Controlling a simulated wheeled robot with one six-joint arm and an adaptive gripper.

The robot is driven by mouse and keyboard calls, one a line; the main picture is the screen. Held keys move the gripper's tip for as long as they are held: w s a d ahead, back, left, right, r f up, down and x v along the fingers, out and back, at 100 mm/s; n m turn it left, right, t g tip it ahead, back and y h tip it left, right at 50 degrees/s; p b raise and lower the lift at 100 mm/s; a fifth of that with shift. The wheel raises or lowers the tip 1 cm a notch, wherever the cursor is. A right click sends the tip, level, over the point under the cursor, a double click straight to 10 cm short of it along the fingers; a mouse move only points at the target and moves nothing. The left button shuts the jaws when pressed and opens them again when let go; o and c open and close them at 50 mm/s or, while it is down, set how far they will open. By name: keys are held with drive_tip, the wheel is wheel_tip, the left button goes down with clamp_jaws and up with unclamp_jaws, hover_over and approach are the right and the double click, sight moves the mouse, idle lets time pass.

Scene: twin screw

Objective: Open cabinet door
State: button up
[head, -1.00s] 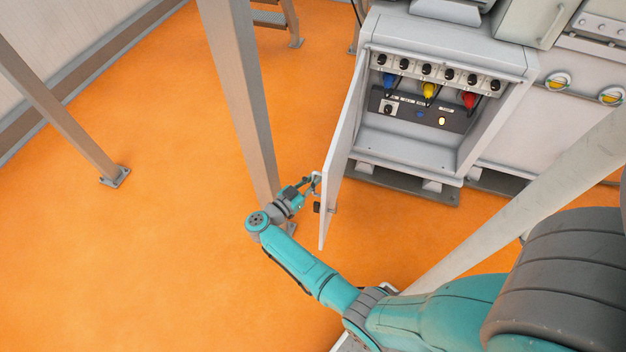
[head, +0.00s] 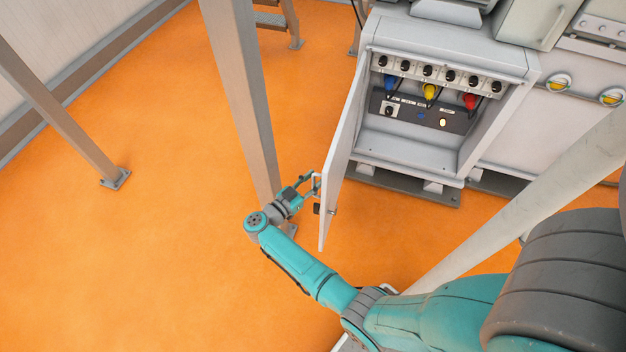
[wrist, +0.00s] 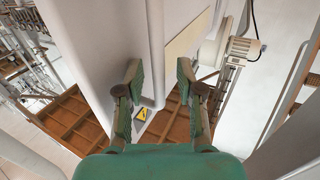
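The cabinet door (head: 343,150) is a pale grey panel, swung wide open on the left side of the cabinet (head: 450,45). Its handle (head: 317,184) is on the outer face near the free edge. My gripper (head: 311,183) is at this handle, left of the door. In the wrist view my gripper (wrist: 158,84) has its two green-padded fingers apart with a clear gap. A pale bar, seemingly the handle (wrist: 151,102), shows between them, nearer the left finger. Whether a finger touches it I cannot tell.
Inside the cabinet are black knobs and blue, yellow and red connectors (head: 430,91). A grey post (head: 240,90) stands close behind my gripper. A second slanted post (head: 75,120) is farther left. Orange floor (head: 170,240) is clear at lower left.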

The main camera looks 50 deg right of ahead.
drive_tip(key=a, duration=1.2)
drive_tip(key=shift+w, duration=0.35)
drive_tip(key=s+d+r+n+t, duration=0.2)
drive_tip(key=s+r+n+t, duration=0.3)
drive_tip(key=s+t, duration=0.75)
drive_tip(key=s+a+r+n+t+y, duration=0.1)
drive_tip(key=s+a+r+n+y, duration=0.5)
drive_tip(key=s+y, duration=0.3)
drive_tip(key=s+a+r+n+t+y, duration=0.2)
drive_tip(key=s+a+r+n+y, duration=0.5)
drive_tip(key=s, duration=0.5)
drive_tip(key=shift+s+a+r+n+y, duration=0.3)
drive_tip(key=shift+a+r+y, duration=0.2)
drive_tip(key=shift+y, duration=0.5)
